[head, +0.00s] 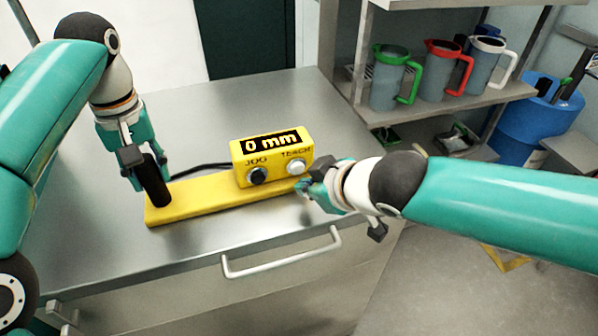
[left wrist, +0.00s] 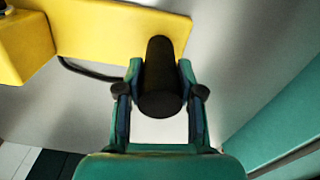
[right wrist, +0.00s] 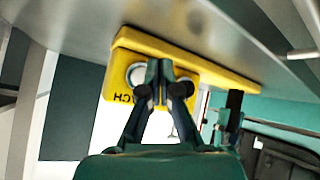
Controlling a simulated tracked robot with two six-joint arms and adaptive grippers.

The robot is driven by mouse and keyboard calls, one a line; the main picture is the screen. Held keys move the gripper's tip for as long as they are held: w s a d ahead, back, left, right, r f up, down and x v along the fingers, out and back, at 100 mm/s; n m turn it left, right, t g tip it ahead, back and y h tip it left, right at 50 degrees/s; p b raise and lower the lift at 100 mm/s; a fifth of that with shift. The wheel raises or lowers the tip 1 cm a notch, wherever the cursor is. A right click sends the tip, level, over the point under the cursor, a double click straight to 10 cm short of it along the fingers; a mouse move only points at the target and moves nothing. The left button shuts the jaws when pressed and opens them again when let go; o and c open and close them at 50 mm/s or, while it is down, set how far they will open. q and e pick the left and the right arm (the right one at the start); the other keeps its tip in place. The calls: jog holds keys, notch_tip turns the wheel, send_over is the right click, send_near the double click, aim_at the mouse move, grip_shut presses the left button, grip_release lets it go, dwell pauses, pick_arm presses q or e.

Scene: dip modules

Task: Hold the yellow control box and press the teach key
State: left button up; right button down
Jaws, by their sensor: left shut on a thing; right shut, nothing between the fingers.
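My right gripper (head: 306,187) is shut and empty, close to the key. In the right wrist view its fingertips (right wrist: 165,70) are beside the key (right wrist: 135,74); contact cannot be told.
A dark cable (head: 203,167) runs behind the plate. The bench top (head: 215,110) behind the box is clear. A drawer handle (head: 280,262) is on the bench front. Shelves at the right hold green, red and white-handled jugs (head: 440,70), beside a blue barrel (head: 525,120).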

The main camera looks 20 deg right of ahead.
jog(key=shift+s, duration=2.5)
pick_arm(q)
jog(key=o, duration=1.1)
jog(key=shift+o, duration=0.2)
notch_tip(320, 180, up, 9)
jog(key=p, duration=1)
jog(key=shift+p, duration=0.35)
pick_arm(e)
notch_tip(320, 180, up, 11)
jog(key=shift+f, duration=0.2)
pick_arm(q)
jog(key=shift+s+f, duration=0.1)
jog(key=shift+s, duration=0.05)
pick_arm(e)
jog(key=shift+s+f, duration=0.1)
